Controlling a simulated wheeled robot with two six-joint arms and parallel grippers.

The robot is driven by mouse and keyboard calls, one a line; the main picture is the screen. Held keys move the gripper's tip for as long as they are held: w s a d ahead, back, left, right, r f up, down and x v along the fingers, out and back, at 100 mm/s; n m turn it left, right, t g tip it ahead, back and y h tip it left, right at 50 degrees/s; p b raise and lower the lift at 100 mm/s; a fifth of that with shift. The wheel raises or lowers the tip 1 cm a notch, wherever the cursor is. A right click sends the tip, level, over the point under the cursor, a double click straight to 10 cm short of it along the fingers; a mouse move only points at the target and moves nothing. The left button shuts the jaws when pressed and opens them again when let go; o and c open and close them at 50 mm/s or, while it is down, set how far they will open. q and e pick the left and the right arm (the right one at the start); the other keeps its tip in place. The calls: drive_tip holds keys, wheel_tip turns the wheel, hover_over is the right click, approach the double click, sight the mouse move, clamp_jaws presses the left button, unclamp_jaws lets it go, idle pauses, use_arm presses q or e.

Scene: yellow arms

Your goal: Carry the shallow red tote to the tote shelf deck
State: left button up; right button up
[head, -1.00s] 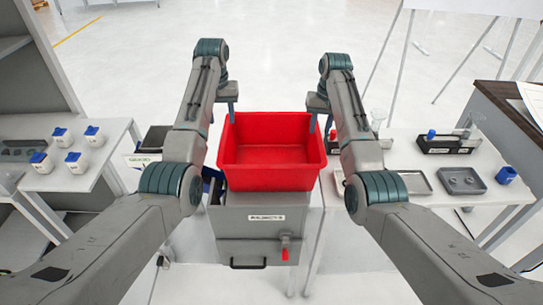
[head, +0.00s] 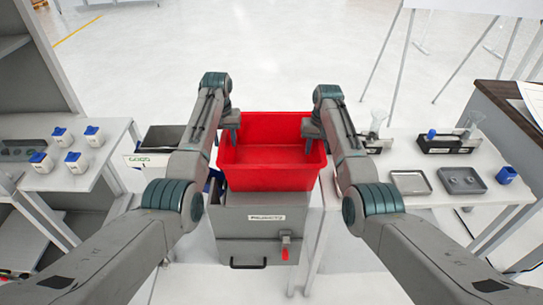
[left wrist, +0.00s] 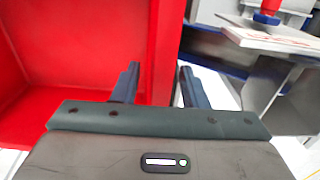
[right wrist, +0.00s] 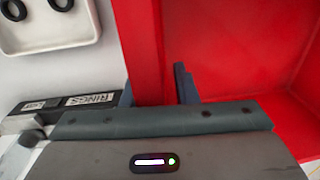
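The shallow red tote (head: 270,180) sits level and empty on a grey box-like stand (head: 240,222) in the middle of the head view. My left gripper (head: 229,134) is at its left rim. In the left wrist view its open fingers (left wrist: 158,88) are on either side of the tote's red wall (left wrist: 162,45). My right gripper (head: 310,142) is at the right rim. In the right wrist view its open fingers (right wrist: 156,90) straddle the red wall (right wrist: 140,40). I cannot tell whether the fingers touch the wall. No view clearly identifies the tote shelf deck.
A white table (head: 445,160) on the right holds metal trays (head: 410,183), a black rack (head: 447,144) and a blue cup (head: 506,175). A left table holds several blue-topped white containers (head: 75,162). The floor beyond is clear.

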use_arm(q)
drive_tip(key=c, duration=0.3)
use_arm(e)
drive_tip(key=c, duration=0.3)
use_arm(q)
drive_tip(key=shift+d, duration=0.1)
clamp_jaws()
use_arm(e)
drive_tip(key=shift+a, duration=0.1)
clamp_jaws()
use_arm(q)
drive_tip(key=shift+d+r, duration=0.15)
drive_tip(key=shift+r, duration=0.05)
use_arm(e)
drive_tip(key=shift+r, duration=0.15)
